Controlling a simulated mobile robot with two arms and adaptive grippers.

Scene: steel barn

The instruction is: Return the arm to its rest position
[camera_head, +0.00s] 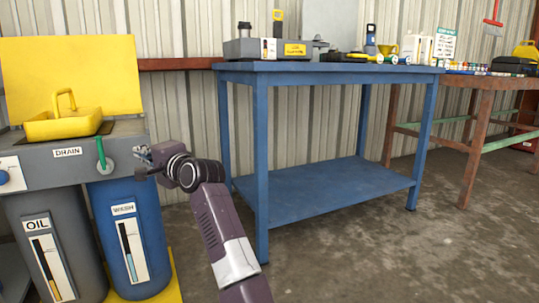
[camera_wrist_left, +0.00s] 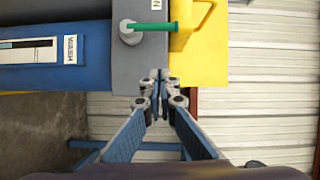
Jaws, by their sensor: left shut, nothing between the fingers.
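My left gripper (camera_head: 143,157) is shut and empty. In the head view its tips point left, beside the right end of the grey drain unit (camera_head: 40,168) and just right of a green-handled valve (camera_head: 102,153). The left wrist view shows its fingers (camera_wrist_left: 160,92) drawn together at the tips, with the green handle (camera_wrist_left: 150,28) beyond them. I cannot tell whether the tips touch the grey unit. My left arm (camera_head: 225,240) reaches up from the bottom of the head view. My right gripper is not in view.
Below are the grey OIL tank (camera_head: 45,250) and blue WASH tank (camera_head: 130,240). A blue workbench (camera_head: 330,68) with tools stands right of my arm. The concrete floor (camera_head: 440,250) at right is clear.

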